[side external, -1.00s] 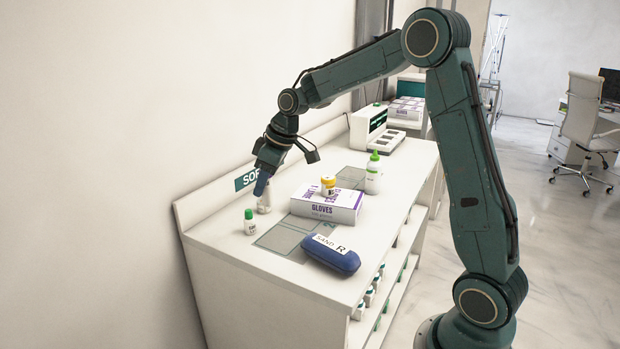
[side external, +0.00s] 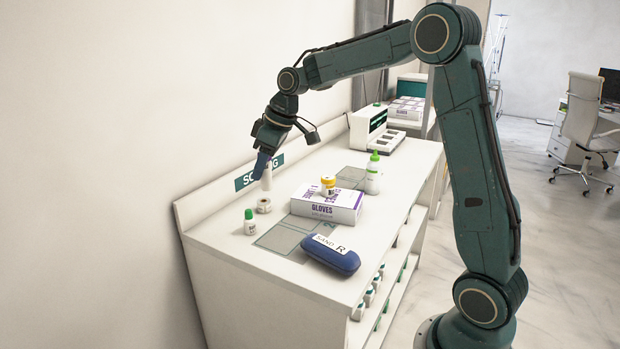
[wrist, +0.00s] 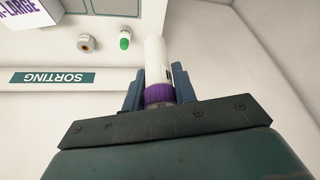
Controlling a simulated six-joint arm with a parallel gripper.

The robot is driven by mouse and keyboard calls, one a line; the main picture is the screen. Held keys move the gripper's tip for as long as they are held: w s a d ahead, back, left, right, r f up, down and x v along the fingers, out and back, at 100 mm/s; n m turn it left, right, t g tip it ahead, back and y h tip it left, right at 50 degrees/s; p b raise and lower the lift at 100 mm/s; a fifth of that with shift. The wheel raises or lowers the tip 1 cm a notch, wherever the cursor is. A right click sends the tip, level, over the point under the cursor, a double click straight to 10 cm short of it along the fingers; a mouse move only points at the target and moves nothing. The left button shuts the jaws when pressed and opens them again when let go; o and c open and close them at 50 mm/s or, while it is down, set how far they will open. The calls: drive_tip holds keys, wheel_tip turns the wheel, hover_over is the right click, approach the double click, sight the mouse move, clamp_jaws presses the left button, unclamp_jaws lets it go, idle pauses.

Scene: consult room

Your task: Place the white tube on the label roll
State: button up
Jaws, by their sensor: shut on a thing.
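The white tube (side external: 267,178) with a purple cap (wrist: 159,94) is held in my gripper (side external: 262,166), above the counter near the wall. In the wrist view the white tube (wrist: 154,60) sticks out between the two fingers of my gripper (wrist: 158,84), which grip it around the cap end. The label roll (side external: 264,206) lies on the counter below the tube, and the two are apart. The label roll also shows in the wrist view (wrist: 87,42), left of the tube, with its centre hole visible.
A green-capped bottle (side external: 250,224) stands close to the label roll. A gloves box (side external: 326,207) carries a yellow-capped jar (side external: 328,186). A blue case (side external: 331,257), a green-topped bottle (side external: 373,178) and grey mats (side external: 281,238) lie around. A SORTING sign (wrist: 66,78) is on the wall.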

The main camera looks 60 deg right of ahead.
drive_tip(key=w+d+f+m+h, duration=0.1)
drive_tip(key=w+d+f+m, duration=0.2)
drive_tip(key=w+d, duration=0.7)
drive_tip(key=m+h, duration=0.1)
drive_tip(key=m, duration=0.2)
hover_over(262, 200)
wheel_tip(262, 200, down, 5)
drive_tip(key=shift+f, duration=0.1)
drive_tip(key=shift+f, duration=3.85)
drive_tip(key=shift+f, duration=0.1)
drive_tip(key=o, duration=1)
drive_tip(key=shift+c, duration=0.2)
